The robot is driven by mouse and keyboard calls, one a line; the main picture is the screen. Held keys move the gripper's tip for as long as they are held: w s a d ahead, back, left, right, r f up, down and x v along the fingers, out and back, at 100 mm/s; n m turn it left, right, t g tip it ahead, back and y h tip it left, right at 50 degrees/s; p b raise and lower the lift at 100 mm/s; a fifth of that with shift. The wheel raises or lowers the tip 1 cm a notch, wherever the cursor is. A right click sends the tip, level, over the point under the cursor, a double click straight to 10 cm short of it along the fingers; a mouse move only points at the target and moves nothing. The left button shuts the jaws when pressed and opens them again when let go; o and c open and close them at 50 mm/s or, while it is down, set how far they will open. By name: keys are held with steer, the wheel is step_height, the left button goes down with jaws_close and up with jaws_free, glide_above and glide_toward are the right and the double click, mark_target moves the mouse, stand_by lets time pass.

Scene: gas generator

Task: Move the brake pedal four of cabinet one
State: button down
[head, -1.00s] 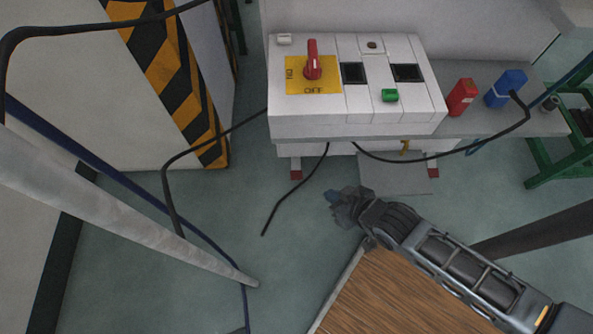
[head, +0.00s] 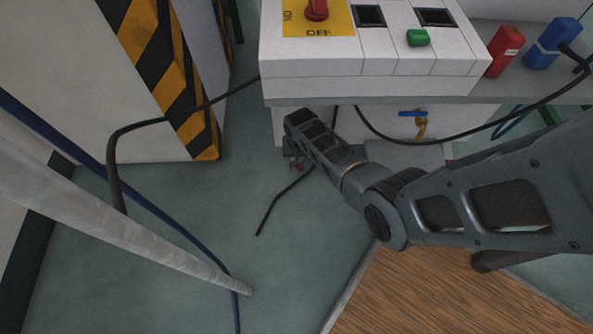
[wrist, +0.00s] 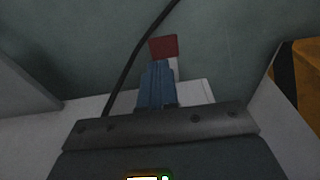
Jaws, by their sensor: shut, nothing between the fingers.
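A small red pedal (wrist: 163,46) on a pale foot shows in the wrist view, just beyond my gripper's fingertips. My gripper (wrist: 156,82) has its blue fingers together and nothing between them. The fingertips overlap the pedal's near edge in the picture; I cannot tell whether they touch it. In the head view, my gripper end hangs low at the front left corner of the white cabinet (head: 360,88). There the wrist mostly hides the fingers, and only a bit of red (head: 296,164) shows below it.
Another cable loops across the cabinet front. A striped yellow and black post (head: 165,70) stands to the left. A wooden board (head: 430,290) lies below my arm.

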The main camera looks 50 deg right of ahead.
steer(key=shift+w+d+f, duration=0.15)
steer(key=shift+w+d, duration=0.1)
steer(key=shift+w, duration=0.35)
steer(key=shift+f+b, duration=0.15)
steer(key=shift+b, duration=0.2)
steer(key=f+b, duration=0.6)
steer(key=b, duration=0.1)
steer(key=shift+w+d+f, duration=0.2)
steer(key=shift+d+f, duration=0.1)
steer(key=shift+f, duration=0.05)
steer(key=shift+f, duration=0.1)
steer(key=shift+f, duration=2.1)
steer(key=s+a+r+p, duration=0.2)
steer(key=a+r+p, duration=0.1)
steer(key=r+p, duration=0.5)
steer(key=shift+r, duration=0.45)
